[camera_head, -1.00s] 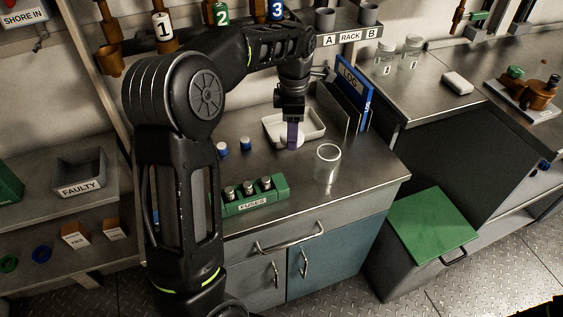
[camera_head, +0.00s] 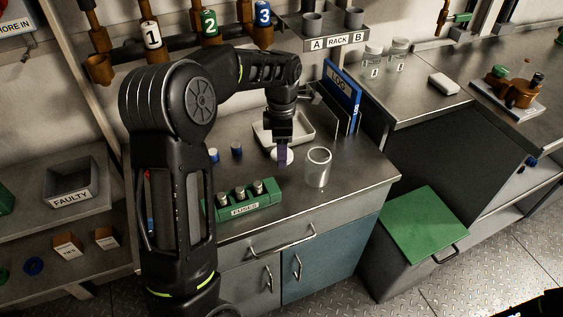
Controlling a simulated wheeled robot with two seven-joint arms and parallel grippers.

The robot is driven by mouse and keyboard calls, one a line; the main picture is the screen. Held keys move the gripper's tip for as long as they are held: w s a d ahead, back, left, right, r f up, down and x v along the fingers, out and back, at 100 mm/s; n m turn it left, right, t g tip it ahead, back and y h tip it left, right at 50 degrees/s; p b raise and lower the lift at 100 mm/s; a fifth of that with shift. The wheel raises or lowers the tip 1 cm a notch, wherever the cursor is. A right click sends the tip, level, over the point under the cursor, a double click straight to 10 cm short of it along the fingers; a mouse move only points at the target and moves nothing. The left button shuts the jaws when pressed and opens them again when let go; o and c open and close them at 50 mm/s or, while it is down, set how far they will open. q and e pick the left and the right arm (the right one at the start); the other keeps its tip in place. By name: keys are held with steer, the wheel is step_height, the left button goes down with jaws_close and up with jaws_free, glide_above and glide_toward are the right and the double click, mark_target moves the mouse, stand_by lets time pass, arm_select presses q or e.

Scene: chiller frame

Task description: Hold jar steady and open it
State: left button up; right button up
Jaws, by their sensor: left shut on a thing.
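The clear glass jar (camera_head: 318,172) stands upright on the steel counter, its mouth uncovered. The lid is apart from the jar, in front of the white tray. I cannot tell whether the lid touches the counter. The fingers hide part of the lid. No gripper is on the jar. My right gripper is not in view.
The white tray (camera_head: 301,134) and blue log binder (camera_head: 343,88) are behind. Two lidded jars (camera_head: 373,62) stand on the right counter. Counter right of the jar is clear.

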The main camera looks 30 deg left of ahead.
mark_target(282, 170)
arm_select(q)
steer(key=shift+f, duration=2.5)
steer(key=shift+f, duration=0.15)
steer(key=o, duration=1.6)
steer(key=shift+c, duration=0.2)
step_height(282, 170, up, 12)
steer(key=shift+r, duration=0.2)
steer(key=shift+f, duration=0.1)
